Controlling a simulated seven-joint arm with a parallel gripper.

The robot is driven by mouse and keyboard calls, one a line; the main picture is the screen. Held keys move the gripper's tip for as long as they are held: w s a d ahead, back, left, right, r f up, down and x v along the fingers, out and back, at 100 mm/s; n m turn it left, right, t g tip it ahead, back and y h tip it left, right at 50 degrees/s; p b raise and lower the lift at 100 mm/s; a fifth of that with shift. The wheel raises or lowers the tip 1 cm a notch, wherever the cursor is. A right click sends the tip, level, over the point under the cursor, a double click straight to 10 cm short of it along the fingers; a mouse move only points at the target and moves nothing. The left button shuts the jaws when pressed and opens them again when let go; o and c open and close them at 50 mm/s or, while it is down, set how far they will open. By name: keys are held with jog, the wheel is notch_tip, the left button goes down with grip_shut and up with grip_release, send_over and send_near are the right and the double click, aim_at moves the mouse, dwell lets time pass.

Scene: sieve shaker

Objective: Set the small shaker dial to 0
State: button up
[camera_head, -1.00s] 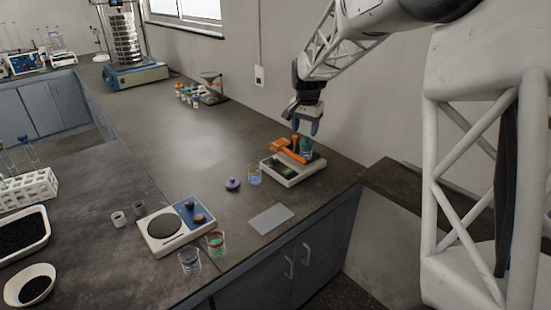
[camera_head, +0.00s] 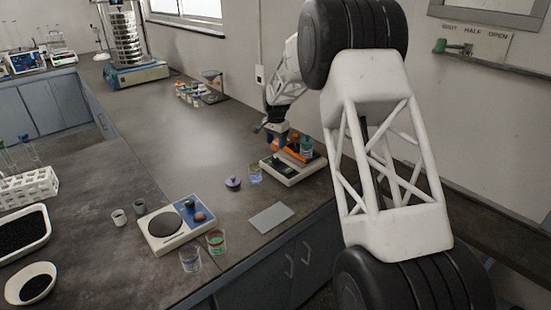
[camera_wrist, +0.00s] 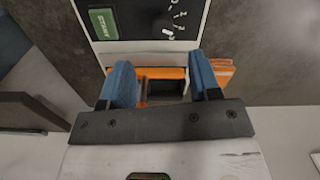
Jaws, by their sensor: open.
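The small shaker (camera_head: 277,172) is a pale box with a dark front panel and an orange clamp (camera_head: 290,146) on top, at the right end of the bench. In the wrist view its black panel (camera_wrist: 140,22) shows a green label and a dial (camera_wrist: 162,23) with white numbers around it. A white mark shows at the dial's lower side, but I cannot tell which number it points at. My gripper (camera_wrist: 160,75) is open and empty, with blue fingertips over the orange clamp, short of the dial. In the head view my gripper (camera_head: 278,138) is just above the shaker.
A grey plate (camera_head: 271,217) lies in front. A hotplate-like device (camera_head: 164,224) is further left. The bench middle is clear.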

aim_at(276, 158)
jog(key=shift+w+a+f, duration=0.15)
jog(key=shift+f, duration=0.1)
jog(key=shift+f, duration=3.8)
jog(key=c, duration=0.9)
